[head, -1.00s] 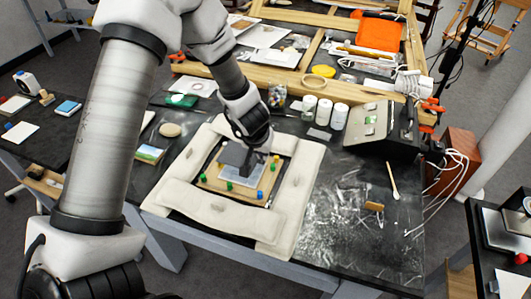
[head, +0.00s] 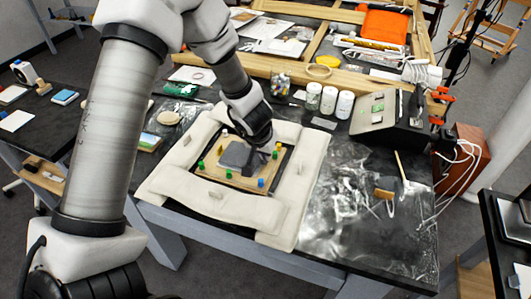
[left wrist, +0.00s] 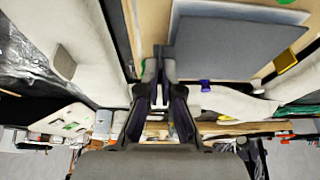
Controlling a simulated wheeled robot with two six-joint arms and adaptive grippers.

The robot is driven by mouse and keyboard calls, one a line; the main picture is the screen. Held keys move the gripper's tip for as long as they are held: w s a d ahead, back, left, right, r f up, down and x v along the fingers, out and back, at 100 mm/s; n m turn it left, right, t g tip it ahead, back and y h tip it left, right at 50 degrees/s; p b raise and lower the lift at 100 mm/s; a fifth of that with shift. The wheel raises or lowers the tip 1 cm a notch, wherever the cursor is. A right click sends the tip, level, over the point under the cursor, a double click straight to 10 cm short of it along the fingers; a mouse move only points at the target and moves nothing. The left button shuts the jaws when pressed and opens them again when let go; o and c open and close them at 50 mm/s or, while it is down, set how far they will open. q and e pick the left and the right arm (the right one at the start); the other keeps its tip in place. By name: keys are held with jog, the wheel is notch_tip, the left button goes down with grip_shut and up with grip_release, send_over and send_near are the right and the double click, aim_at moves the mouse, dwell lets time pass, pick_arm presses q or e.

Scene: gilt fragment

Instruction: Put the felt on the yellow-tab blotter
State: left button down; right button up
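A dark grey sheet, which I take to be the felt (head: 237,155), lies or hangs over the wooden board (head: 247,184) in the head view. In the left wrist view the dark sheet (left wrist: 238,48) overlaps a paler grey sheet (left wrist: 245,12). A yellow tab (left wrist: 286,60) shows at its right side; which sheet carries it is unclear. My left gripper (head: 266,151) is at the sheet's right side. In the left wrist view its fingers (left wrist: 160,76) are close together, right beside the sheet's edge; I cannot tell whether they pinch it. My right gripper is out of view.
Pale padded cushions (head: 218,203) surround the board. Coloured pegs, such as a blue one (head: 261,183), stand around the sheets. White jars (head: 328,100) and a dark case (head: 388,112) stand behind.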

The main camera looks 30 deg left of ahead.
pick_arm(q)
jog(key=shift+f, duration=0.5)
jog(key=c, duration=1.2)
grip_release()
jog(key=shift+c, duration=0.2)
